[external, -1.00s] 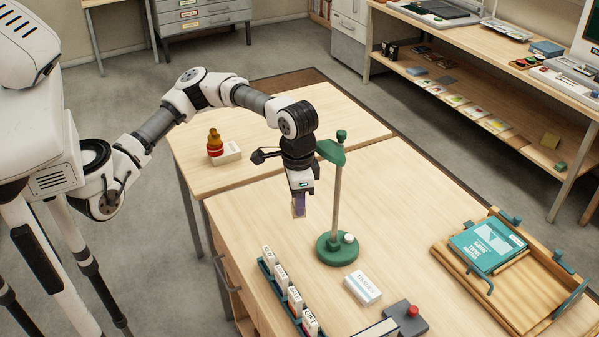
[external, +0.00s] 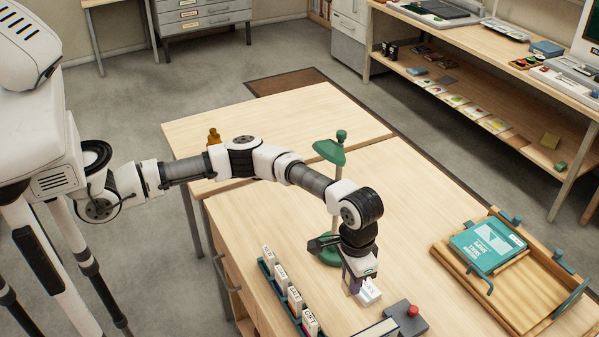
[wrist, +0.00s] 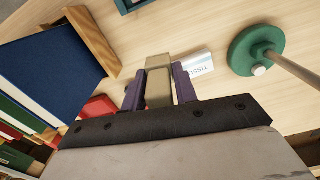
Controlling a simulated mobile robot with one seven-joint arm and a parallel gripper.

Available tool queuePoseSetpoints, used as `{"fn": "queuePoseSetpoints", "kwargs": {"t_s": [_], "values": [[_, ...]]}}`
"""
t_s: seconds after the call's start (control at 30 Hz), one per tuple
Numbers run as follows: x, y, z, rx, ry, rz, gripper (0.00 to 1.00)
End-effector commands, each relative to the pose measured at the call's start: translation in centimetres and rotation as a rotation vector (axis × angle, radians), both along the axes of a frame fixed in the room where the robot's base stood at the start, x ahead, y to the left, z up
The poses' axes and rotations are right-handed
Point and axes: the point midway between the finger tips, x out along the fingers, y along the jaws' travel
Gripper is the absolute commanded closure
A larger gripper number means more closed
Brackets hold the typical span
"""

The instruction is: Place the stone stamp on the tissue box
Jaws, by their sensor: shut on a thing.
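The stone stamp (wrist: 159,88) is a beige-grey block between the purple fingers of my gripper (wrist: 158,92), which is shut on it. In the external view my gripper (external: 353,287) points down just left of the tissue box (external: 371,292), and the stamp is mostly hidden there. The tissue box is a small white box with grey-blue lettering, lying on the table. In the wrist view the tissue box (wrist: 199,64) shows just right of the stamp, partly hidden by the right finger. I cannot tell the exact height of the stamp above it.
A green lamp stand (external: 329,255) stands close behind my gripper. A rack of labelled cards (external: 282,285) is to the left. A grey block with a red knob (external: 408,318) and a blue book (wrist: 50,75) are near. A wooden tray (external: 530,305) lies right.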

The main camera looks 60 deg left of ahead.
Motion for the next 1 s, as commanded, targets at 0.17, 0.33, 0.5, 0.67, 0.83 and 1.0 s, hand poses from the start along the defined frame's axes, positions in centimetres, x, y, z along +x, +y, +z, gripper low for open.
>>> {"fn": "queuePoseSetpoints", "kwargs": {"t_s": [0.17, 0.33, 0.5, 0.67, 0.83, 1.0], "values": [[3.5, 1.7, -2.7, -0.001, 0.003, 0.060, 0.97], [6.5, 3.7, -4.9, -0.001, 0.003, 0.109, 0.97], [8.0, 4.8, -6.2, -0.001, 0.002, 0.135, 0.97], [8.2, 5.0, -7.6, 0.000, 0.003, 0.137, 0.97], [8.1, 5.0, -9.1, -0.001, 0.001, 0.136, 0.97], [8.2, 5.0, -9.1, -0.001, -0.001, 0.136, 0.97]]}}
